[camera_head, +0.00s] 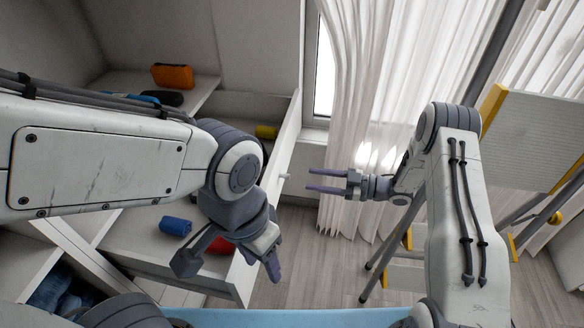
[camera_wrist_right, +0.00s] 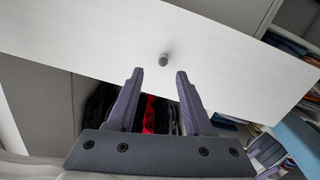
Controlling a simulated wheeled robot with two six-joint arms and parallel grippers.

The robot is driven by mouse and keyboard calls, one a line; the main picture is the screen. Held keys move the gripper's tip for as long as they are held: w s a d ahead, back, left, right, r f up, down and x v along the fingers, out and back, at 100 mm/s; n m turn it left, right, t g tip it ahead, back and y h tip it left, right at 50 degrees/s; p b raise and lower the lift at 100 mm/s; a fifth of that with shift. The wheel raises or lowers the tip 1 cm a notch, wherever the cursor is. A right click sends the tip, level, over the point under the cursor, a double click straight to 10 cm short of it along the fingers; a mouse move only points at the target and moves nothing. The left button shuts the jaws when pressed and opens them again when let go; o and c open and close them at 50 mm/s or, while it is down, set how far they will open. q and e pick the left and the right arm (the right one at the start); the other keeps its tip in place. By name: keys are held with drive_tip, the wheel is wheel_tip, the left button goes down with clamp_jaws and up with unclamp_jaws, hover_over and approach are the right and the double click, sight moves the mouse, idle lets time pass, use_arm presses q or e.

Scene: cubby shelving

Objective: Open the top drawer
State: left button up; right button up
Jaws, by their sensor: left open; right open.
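The top drawer's white front (camera_head: 285,140) stands out from the shelving in the head view, and the drawer's inside shows. A small round knob (camera_head: 284,176) sits on the front. In the right wrist view the white drawer front (camera_wrist_right: 120,35) crosses the picture with the grey knob (camera_wrist_right: 163,59) on it. My right gripper (camera_head: 312,180) is open and empty, facing the knob with a gap between. In the wrist view its fingertips (camera_wrist_right: 160,73) lie either side of and just below the knob. My left gripper (camera_head: 270,262) is over the drawer's near part, apparently empty.
The drawer holds a blue roll (camera_head: 175,227), a red item (camera_head: 220,246) and a yellow item (camera_head: 265,132). An orange item (camera_head: 172,76) lies on a shelf behind. A curtain (camera_head: 365,90) and a yellow-edged stand (camera_head: 530,140) are at right. Floor (camera_head: 310,255) is clear before the drawer.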

drive_tip(key=x, duration=0.7)
drive_tip(key=shift+s+g+y, duration=0.25)
drive_tip(key=shift+g+y, duration=0.05)
drive_tip(key=shift+a, duration=0.1)
clamp_jaws()
idle(1.2)
